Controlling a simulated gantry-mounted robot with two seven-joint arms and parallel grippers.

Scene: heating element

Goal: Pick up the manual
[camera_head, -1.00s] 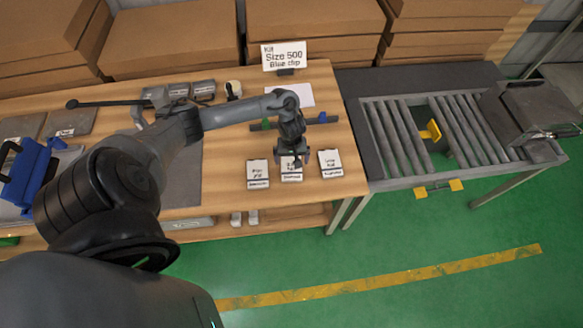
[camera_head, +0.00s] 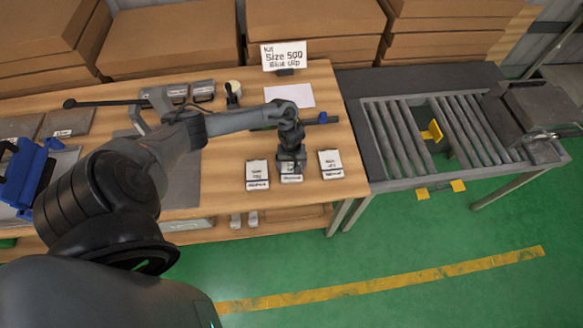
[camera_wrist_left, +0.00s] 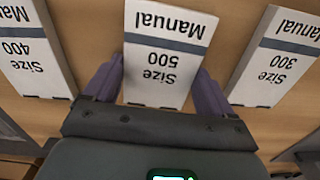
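Three white manuals with dark bands lie in a row near the table's front edge. The middle one, the Size 500 manual (camera_wrist_left: 165,60), also shows in the head view (camera_head: 291,179), partly covered by my gripper. The Size 400 manual (camera_wrist_left: 28,55) and Size 300 manual (camera_wrist_left: 280,55) lie either side of it in the wrist view. My left gripper (camera_head: 291,163) is low over the middle manual. In the wrist view its fingers (camera_wrist_left: 157,85) are apart, one at each side of the Size 500 manual; I cannot tell whether they touch it. My right gripper is not in view.
A sign (camera_head: 284,56) reading "Kit Size 500 Blue clip" stands at the back, near a white sheet (camera_head: 290,96). A dark bar with a blue clip (camera_head: 322,118) lies behind the manuals. A roller conveyor (camera_head: 395,140) stands to the right. Cardboard boxes (camera_head: 170,40) line the back.

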